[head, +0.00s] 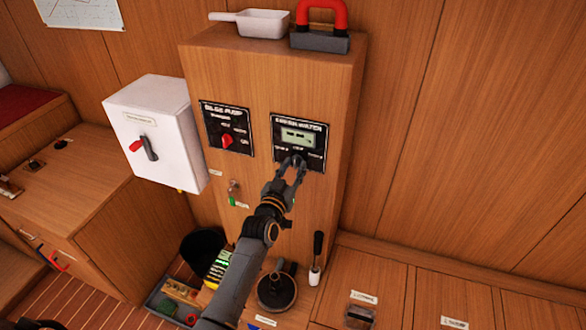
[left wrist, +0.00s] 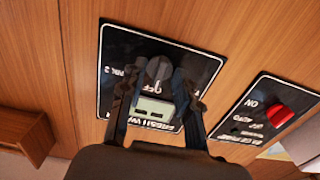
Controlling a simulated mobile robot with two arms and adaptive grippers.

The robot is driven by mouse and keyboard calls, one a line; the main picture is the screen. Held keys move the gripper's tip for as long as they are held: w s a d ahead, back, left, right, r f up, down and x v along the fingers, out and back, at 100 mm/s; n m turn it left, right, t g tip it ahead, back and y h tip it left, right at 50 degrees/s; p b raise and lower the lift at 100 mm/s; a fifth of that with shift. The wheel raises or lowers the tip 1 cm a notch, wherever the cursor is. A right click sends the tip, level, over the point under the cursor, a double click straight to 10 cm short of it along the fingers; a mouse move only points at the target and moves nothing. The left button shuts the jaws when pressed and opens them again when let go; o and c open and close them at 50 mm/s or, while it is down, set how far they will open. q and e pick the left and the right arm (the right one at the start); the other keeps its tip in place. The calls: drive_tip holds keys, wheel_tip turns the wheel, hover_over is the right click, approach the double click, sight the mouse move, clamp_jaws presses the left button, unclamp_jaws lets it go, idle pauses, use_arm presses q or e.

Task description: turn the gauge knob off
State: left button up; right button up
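The black fresh water panel (head: 299,137) is on the front of the wooden cabinet. It has a small lit display (head: 298,137) above a dark gauge knob. In the left wrist view the panel appears upside down, with the grey knob (left wrist: 158,71) between my fingertips and an "OFF" label beside it. My left gripper (head: 292,168) is open at the panel's lower edge; in the left wrist view its fingers (left wrist: 155,80) stand on either side of the knob, with gaps. Its exact depth to the knob and the knob's setting are hard to tell. My right gripper is out of view.
The bilge pump panel (head: 227,129) with a red knob sits left of the gauge. A white switch box (head: 152,133) juts out further left. A white scoop (head: 262,23) and a red-handled thing (head: 320,30) stand on top. A lever (head: 316,258) rises below right.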

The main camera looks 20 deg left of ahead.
use_arm(q)
drive_tip(key=s, duration=1.2)
drive_tip(key=shift+a, duration=0.2)
drive_tip(key=s+d+f+g, duration=0.1)
drive_tip(key=s+f+g, duration=0.3)
drive_tip(key=f, duration=0.8)
drive_tip(key=s+d+f+m+g+b, duration=0.15)
drive_tip(key=s+f, duration=0.35)
drive_tip(key=f, duration=0.7)
drive_tip(key=s+f+g, duration=0.3)
drive_tip(key=s+f, duration=0.2)
drive_tip(key=f, duration=0.7)
drive_tip(key=s+a+f+g, duration=0.1)
drive_tip(key=s+f+g, duration=0.1)
drive_tip(key=s+f, duration=0.4)
drive_tip(key=s+a+f+g, duration=0.2)
drive_tip(key=s+f, duration=0.4)
drive_tip(key=s, duration=1)
drive_tip(key=s+a+f+g, duration=0.2)
drive_tip(key=s+f+g, duration=0.2)
drive_tip(key=s+f, duration=0.3)
drive_tip(key=s, duration=0.5)
drive_tip(key=shift+a+y+b, duration=0.25)
drive_tip(key=shift+y+b, duration=0.05)
drive_tip(key=shift+b, duration=0.1)
drive_tip(key=shift+w+m+g, duration=0.1)
drive_tip(key=shift+m+g, duration=0.15)
drive_tip(key=shift+m, duration=0.1)
